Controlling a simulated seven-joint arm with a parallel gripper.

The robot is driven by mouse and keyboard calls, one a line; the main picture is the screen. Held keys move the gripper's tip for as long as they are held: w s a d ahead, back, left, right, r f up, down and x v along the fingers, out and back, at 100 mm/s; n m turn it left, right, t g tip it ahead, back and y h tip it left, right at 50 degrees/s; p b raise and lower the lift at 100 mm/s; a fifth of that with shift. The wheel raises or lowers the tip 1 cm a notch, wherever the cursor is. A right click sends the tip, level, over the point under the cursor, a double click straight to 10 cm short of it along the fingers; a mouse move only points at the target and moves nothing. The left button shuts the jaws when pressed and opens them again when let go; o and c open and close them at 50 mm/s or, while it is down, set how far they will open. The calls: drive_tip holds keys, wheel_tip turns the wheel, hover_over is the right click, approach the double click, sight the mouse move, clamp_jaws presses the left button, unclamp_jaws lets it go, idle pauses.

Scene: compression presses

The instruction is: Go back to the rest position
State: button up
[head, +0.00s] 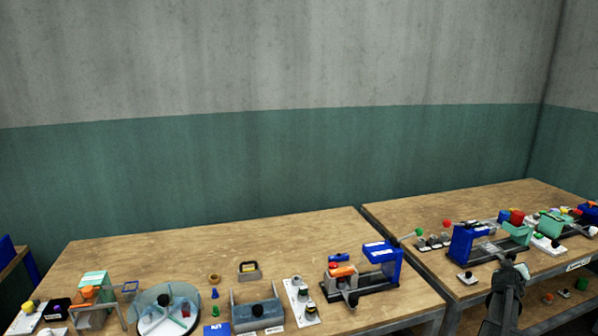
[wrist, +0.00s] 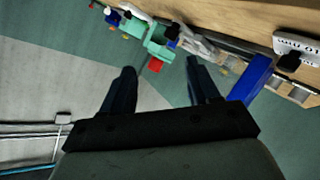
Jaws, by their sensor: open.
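My gripper (head: 522,268) is at the lower right in the head view, in front of the right-hand table and close to its front edge. In the wrist view my gripper (wrist: 160,75) shows two dark fingers spread apart with nothing between them. Past the fingertips are a teal box (wrist: 160,42) and a red block (wrist: 155,65). The gripper appears apart from the things on the table.
The right table (head: 400,212) holds a blue press (head: 462,245) and a teal box (head: 516,232) near my gripper. The left table (head: 130,255) holds another blue press (head: 388,262) and a round glass-topped dish (head: 150,300). The left table's back is clear.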

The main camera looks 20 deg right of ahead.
drive_tip(key=s+a+f+m+g+y, duration=0.15)
drive_tip(key=a+f, duration=0.25)
drive_tip(key=f, duration=0.9)
drive_tip(key=s+a+f+y, duration=0.2)
drive_tip(key=s+a+f, duration=0.1)
drive_tip(key=f, duration=1)
drive_tip(key=w+a+f+n+g+y, duration=0.1)
drive_tip(key=a+f+y, duration=0.1)
drive_tip(key=a+f, duration=0.45)
drive_tip(key=w+a+f+y, duration=0.1)
drive_tip(key=a+f, duration=0.3)
drive_tip(key=a, duration=0.6)
drive_tip(key=a+f+n+g+y, duration=0.1)
drive_tip(key=a+f+y, duration=0.1)
drive_tip(key=a+f, duration=0.5)
drive_tip(key=s+a+f+g+y, duration=0.1)
drive_tip(key=s+a, duration=0.1)
drive_tip(key=a, duration=0.7)
drive_tip(key=s+a+f+n+g+y, duration=0.1)
drive_tip(key=s+a+f, duration=0.15)
drive_tip(key=a, duration=0.55)
drive_tip(key=s+a+f+g+y, duration=0.1)
drive_tip(key=s+a, duration=0.2)
drive_tip(key=a, duration=0.6)
drive_tip(key=s+a+r+n+g+y, duration=0.1)
drive_tip(key=s+a+n+g, duration=0.2)
drive_tip(key=s+a, duration=1.4)
drive_tip(key=s+g, duration=0.3)
drive_tip(key=g, duration=0.1)
drive_tip(key=shift+r, duration=0.25)
